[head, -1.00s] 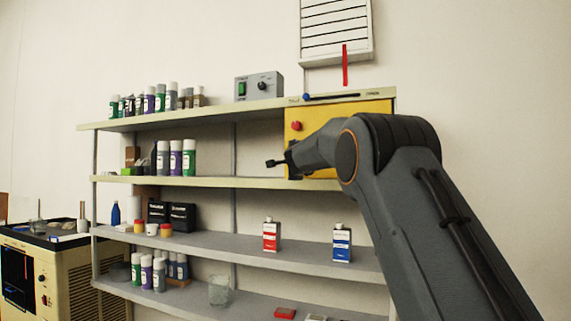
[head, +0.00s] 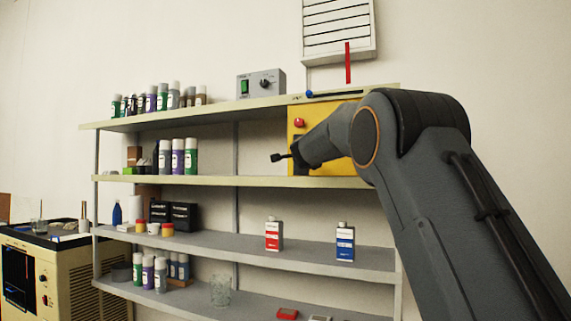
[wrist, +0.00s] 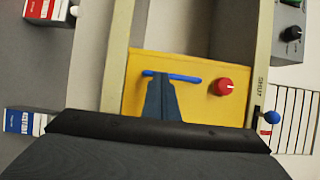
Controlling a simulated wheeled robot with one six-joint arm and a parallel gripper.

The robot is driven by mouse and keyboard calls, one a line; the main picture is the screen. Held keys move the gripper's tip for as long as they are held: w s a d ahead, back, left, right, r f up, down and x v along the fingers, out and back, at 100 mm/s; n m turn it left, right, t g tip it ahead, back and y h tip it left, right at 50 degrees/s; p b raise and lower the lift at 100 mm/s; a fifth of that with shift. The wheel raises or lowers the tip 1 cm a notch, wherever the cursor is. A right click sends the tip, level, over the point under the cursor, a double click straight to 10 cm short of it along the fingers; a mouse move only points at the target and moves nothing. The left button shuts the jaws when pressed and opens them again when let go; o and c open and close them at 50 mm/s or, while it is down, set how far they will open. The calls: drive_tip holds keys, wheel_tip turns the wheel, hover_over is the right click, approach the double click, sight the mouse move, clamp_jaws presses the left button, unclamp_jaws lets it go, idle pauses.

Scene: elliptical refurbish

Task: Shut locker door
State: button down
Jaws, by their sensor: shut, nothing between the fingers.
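The yellow locker (head: 297,112) sits at the right of the upper shelf bay, with a red knob (head: 299,123) on its front. In the wrist view the yellow front (wrist: 200,110) carries the red knob (wrist: 226,86) and a blue bar (wrist: 186,78) that looks like a handle. My gripper (head: 277,158) is shut and empty, in front of the locker. In the wrist view its dark fingers (wrist: 158,82) overlap the middle of the bar; I cannot tell whether they touch it. My arm hides much of the front in the head view. I cannot tell whether the door is ajar.
Shelves hold several bottles (head: 177,157), a grey control box (head: 261,84) on top, and red (head: 273,234) and blue (head: 344,243) cans below. A vent (head: 338,30) hangs above. A beige machine (head: 55,275) stands at left. The bay left of the locker is partly free.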

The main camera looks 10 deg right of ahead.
drive_tip(key=s+a+b, duration=0.2)
drive_tip(key=s+a, duration=0.5)
drive_tip(key=s, duration=0.2)
drive_tip(key=s+d+f+n+g+y, duration=0.1)
drive_tip(key=s+f+n+g, duration=0.45)
drive_tip(key=f, duration=1.15)
drive_tip(key=s+f+n+g+y, duration=0.25)
drive_tip(key=s+f+n, duration=0.55)
drive_tip(key=f, duration=0.9)
drive_tip(key=s+d+f+n+g, duration=0.1)
drive_tip(key=s+d+f+g, duration=0.1)
drive_tip(key=s+f, duration=0.5)
drive_tip(key=s+d+f+n+g+h, duration=0.1)
drive_tip(key=s+f+g, duration=0.3)
drive_tip(key=s, duration=1.2)
drive_tip(key=s+d+f+n+g+h, duration=0.1)
drive_tip(key=s+d+f+n+g, duration=0.1)
drive_tip(key=s+f, duration=0.9)
drive_tip(key=shift+s+d+n+g, duration=0.4)
drive_tip(key=shift+s+d+n, duration=0.25)
drive_tip(key=shift+d+n, duration=0.15)
